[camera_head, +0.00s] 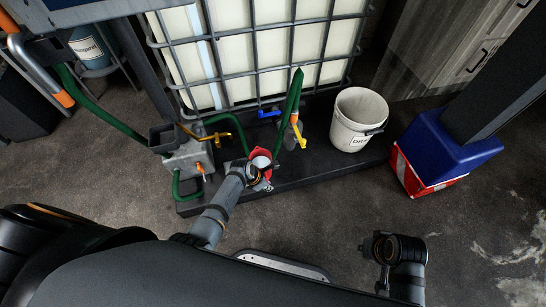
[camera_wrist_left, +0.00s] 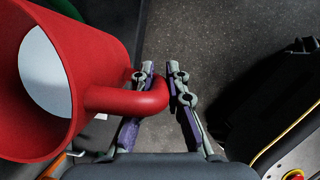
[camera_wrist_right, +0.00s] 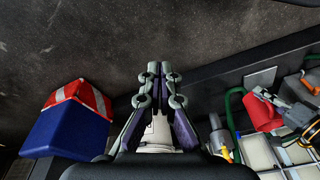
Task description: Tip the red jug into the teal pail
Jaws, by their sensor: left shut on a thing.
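The red jug (camera_head: 261,151) is in the middle of the head view, in front of the caged tank. In the left wrist view the jug (camera_wrist_left: 103,62) fills the left side, with a pale surface visible inside. My left gripper (camera_wrist_left: 158,85) has its fingers on both sides of the jug's handle and is shut on it. The jug also shows in the right wrist view (camera_wrist_right: 261,113). My right gripper (camera_wrist_right: 158,70) is empty, its fingertips together; the head view shows only its arm.
A caged white tank (camera_head: 255,75) stands on a dark platform (camera_head: 300,172) behind the jug. Green hoses and a grey box (camera_head: 190,160) are left of it. A blue-teal labelled drum (camera_head: 92,48) stands far left. A blue and red block (camera_head: 440,150) surrounds a post at right.

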